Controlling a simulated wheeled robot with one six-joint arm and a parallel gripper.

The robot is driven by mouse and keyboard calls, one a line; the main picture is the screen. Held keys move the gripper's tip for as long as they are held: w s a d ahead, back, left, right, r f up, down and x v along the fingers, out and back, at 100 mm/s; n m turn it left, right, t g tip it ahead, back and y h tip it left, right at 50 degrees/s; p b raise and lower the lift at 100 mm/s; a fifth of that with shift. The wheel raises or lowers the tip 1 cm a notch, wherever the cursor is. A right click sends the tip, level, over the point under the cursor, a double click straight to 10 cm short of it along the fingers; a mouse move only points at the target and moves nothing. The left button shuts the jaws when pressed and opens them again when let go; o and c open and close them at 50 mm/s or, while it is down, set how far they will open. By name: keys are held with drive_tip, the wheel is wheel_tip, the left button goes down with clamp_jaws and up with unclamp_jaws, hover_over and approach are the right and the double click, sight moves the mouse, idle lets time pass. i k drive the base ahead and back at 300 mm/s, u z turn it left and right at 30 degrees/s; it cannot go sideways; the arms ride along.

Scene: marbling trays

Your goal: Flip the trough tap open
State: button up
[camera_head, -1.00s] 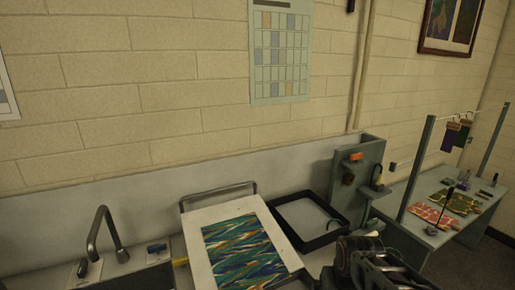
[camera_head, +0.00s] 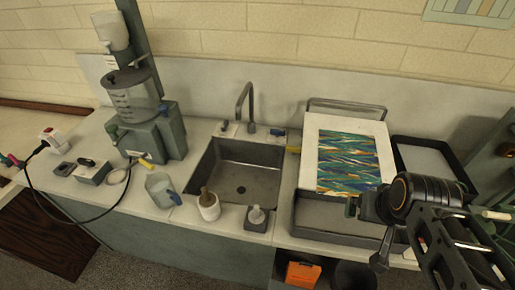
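The trough (camera_head: 315,215) is a grey, shallow basin on the counter right of the sink. A white board (camera_head: 313,135) with a blue, green and yellow marbled sheet (camera_head: 347,160) leans over its back part. I cannot pick out the trough tap for certain.
A sink (camera_head: 238,170) with a curved faucet (camera_head: 245,98) lies left of the trough, a small blue-handled fitting (camera_head: 277,131) behind it. A black tray (camera_head: 398,155) is at right.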

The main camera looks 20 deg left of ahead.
sight(294, 149)
drive_tip(key=u, duration=0.55)
drive_tip(key=k, duration=0.5)
drive_tip(key=u, duration=1.95)
drive_tip(key=i, duration=1.15)
drive_tip(key=z, duration=1.95)
